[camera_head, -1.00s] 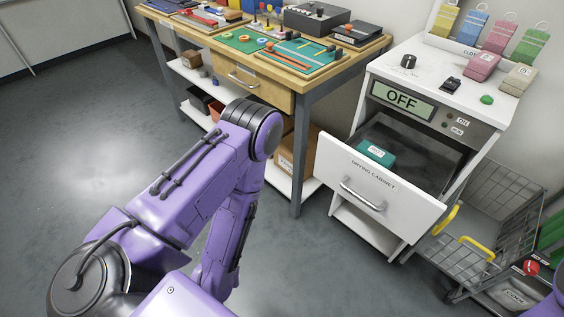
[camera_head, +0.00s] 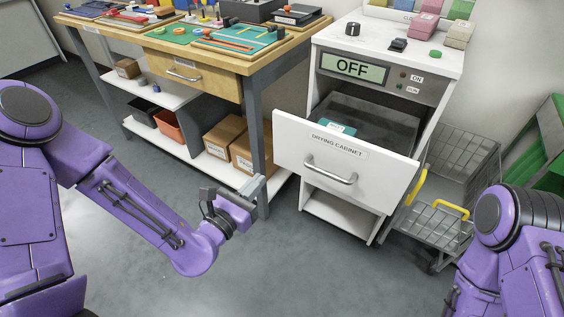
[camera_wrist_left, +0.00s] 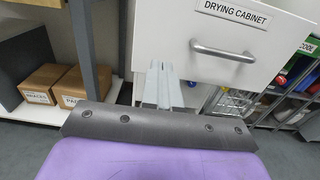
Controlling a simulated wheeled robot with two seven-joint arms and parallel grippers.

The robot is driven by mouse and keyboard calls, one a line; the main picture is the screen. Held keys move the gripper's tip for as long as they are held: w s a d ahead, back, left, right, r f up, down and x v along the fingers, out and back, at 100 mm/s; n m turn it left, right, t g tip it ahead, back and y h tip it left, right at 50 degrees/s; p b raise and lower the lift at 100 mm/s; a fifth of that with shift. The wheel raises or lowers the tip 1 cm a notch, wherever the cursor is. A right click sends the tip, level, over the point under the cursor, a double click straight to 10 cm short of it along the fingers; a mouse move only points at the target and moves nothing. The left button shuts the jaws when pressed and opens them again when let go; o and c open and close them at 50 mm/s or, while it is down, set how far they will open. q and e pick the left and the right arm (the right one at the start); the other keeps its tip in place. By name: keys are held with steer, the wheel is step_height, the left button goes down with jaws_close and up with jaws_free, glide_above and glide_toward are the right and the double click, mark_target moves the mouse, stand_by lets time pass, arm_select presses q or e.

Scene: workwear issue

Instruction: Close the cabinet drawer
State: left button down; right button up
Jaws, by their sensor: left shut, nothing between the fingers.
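The white drying cabinet's drawer (camera_head: 345,160) is pulled out, with a bar handle (camera_head: 331,171) on its labelled front. A teal item (camera_head: 340,129) lies inside it. My left gripper (camera_head: 256,184) is shut and empty, in front of and left of the drawer. In the left wrist view the closed fingers (camera_wrist_left: 163,84) point at the drawer front (camera_wrist_left: 165,40), left of the handle (camera_wrist_left: 223,51); I cannot tell whether they touch it. My right arm shows at the right edge, but its gripper is out of view.
A wooden workbench (camera_head: 255,62) with boards and tools stands left of the cabinet, its leg close to my left gripper. Boxes (camera_head: 224,135) sit on its lower shelf. A wire cart (camera_head: 437,222) with yellow handles stands right of the cabinet. The floor in front is clear.

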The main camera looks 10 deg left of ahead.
arm_select(q)
steer(key=b, duration=0.9)
glide_toward(288, 148)
steer(key=x, duration=0.6)
steer(key=shift+w+d, duration=0.2)
steer(key=shift+w, duration=0.15)
steer(key=shift+w, duration=0.1)
